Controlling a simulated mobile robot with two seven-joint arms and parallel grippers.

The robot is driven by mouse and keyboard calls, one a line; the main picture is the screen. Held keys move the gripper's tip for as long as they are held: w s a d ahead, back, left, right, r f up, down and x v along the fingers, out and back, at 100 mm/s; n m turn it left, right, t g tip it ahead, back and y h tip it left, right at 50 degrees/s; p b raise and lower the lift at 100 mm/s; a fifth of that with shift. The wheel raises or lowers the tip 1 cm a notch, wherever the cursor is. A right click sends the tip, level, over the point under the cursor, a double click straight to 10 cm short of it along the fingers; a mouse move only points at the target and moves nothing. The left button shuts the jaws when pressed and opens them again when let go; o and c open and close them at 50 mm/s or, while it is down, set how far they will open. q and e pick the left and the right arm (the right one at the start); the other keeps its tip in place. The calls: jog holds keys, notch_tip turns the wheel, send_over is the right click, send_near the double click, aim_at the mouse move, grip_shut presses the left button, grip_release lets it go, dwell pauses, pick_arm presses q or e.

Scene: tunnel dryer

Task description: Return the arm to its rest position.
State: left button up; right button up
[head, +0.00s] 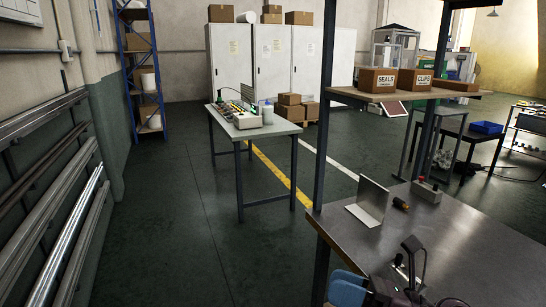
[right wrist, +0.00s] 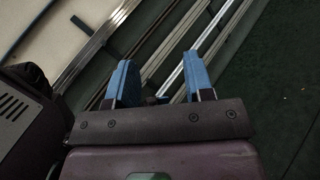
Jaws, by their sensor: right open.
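My right gripper (head: 348,289) shows at the bottom edge of the head view, in front of the near steel bench, with a blue finger and a dark body partly cut off. In the right wrist view, my right gripper (right wrist: 158,85) has its two blue fingers spread apart with nothing held between them. Beyond the fingers are metal rails and dark floor. My left gripper is in neither view.
Metal rails (head: 55,205) line the left wall. The green floor (head: 185,225) between is clear.

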jog(key=s+d+f+m+t+h, duration=0.1)
jog(key=d+f+m+t+h, duration=0.55)
jog(key=m, duration=0.95)
jog(key=s+d+f+m+t+h, duration=0.15)
jog(key=d+f+m+h, duration=0.25)
jog(key=d+m+h, duration=0.7)
jog(key=s+f+m+g+h, duration=0.1)
jog(key=s+f+m+g, duration=0.6)
jog(key=s, duration=0.3)
jog(key=s+f+m+g+h, duration=0.1)
jog(key=s+f+m+g, duration=0.55)
jog(key=s+m, duration=0.35)
jog(key=w+a+f+n+t+y, duration=0.1)
jog(key=w+f+t, duration=0.6)
jog(key=f+t, duration=0.1)
jog(key=shift+w+f+n+t, duration=0.3)
jog(key=shift+n+t, duration=0.1)
jog(key=shift+t, duration=0.15)
